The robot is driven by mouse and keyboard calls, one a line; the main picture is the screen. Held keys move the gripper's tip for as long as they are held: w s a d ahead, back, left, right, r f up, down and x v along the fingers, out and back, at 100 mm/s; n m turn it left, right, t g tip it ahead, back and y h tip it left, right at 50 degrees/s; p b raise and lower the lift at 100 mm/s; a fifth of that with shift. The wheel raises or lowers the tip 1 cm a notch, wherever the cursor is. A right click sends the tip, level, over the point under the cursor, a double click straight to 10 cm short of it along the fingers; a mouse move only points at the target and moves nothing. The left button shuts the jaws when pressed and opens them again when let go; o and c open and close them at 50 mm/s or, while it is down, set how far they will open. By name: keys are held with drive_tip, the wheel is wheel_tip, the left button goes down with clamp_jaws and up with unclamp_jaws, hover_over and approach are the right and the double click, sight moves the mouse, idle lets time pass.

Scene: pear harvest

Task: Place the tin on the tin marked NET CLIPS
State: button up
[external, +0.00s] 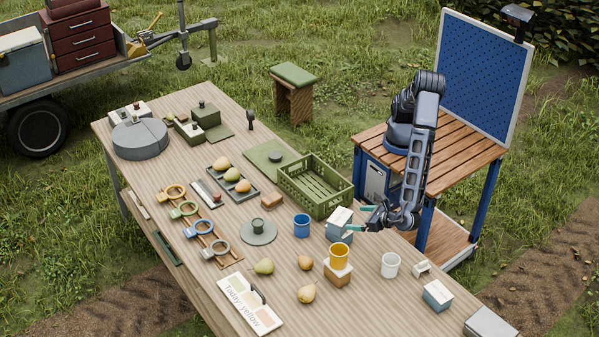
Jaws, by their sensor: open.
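One tin (340,225), a small box shape with a pale top and blue-grey sides, stands on the wooden table right of the blue mug. A similar tin (438,296) stands near the table's right end. Any lettering on them is too small to read, so I cannot tell which is marked NET CLIPS. My gripper (359,217) is open, its teal fingertips at the right side of the first tin. I cannot tell whether they touch it. No tin is lifted.
A yellow mug (340,256) on a small block (337,276) stands just in front of the first tin. The blue mug (302,225), green crate (332,205) and white mug (390,265) are also near. Pears lie towards the front.

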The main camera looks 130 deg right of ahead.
drive_tip(key=s+d+r+m+g+y, duration=0.3)
drive_tip(key=s+d+r+m, duration=0.2)
drive_tip(key=d+r, duration=0.65)
drive_tip(key=s+d+r+m+g+y, duration=0.25)
drive_tip(key=s+d+r+m, duration=0.35)
drive_tip(key=d+r, duration=0.5)
drive_tip(key=s+d+r+m+t+y, duration=0.1)
drive_tip(key=s+d+m, duration=0.3)
drive_tip(key=s, duration=0.4)
drive_tip(key=s+d+r+m+t+y, duration=0.2)
drive_tip(key=s+d+r+m+y, duration=0.1)
drive_tip(key=s, duration=0.5)
drive_tip(key=s+d+r+m+t+y, duration=0.1)
drive_tip(key=s+d+m+y, duration=0.2)
drive_tip(key=s, duration=0.6)
drive_tip(key=shift+d+r+m+t, duration=0.4)
drive_tip(key=shift+d+m, duration=0.4)
drive_tip(key=shift+d, duration=0.25)
